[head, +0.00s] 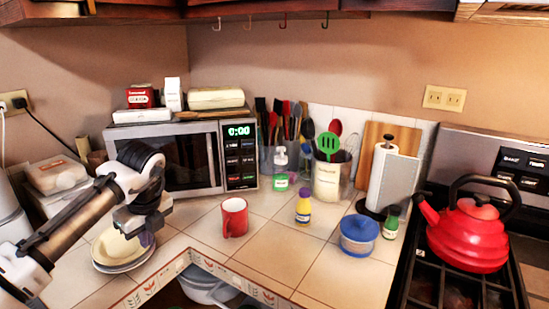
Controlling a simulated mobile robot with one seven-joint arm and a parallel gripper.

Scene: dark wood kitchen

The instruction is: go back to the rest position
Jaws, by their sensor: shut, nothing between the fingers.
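My gripper (147,238) is in the left part of the head view, at the end of my folded arm. It points down and is shut, with nothing seen in it. It is in front of the microwave (182,157) and over the right side of a cream bowl (113,246) that sits on stacked plates (122,267). I cannot tell whether the fingertips touch the bowl. The gripper and arm hide part of the bowl and of the microwave's left side.
A red mug (234,218) stands right of my gripper on the tiled counter. Further right are a yellow-purple bottle (303,207), a blue-lidded container (358,236), a green-capped bottle (391,223) and a red kettle (468,236) on the stove. The counter's front middle is clear.

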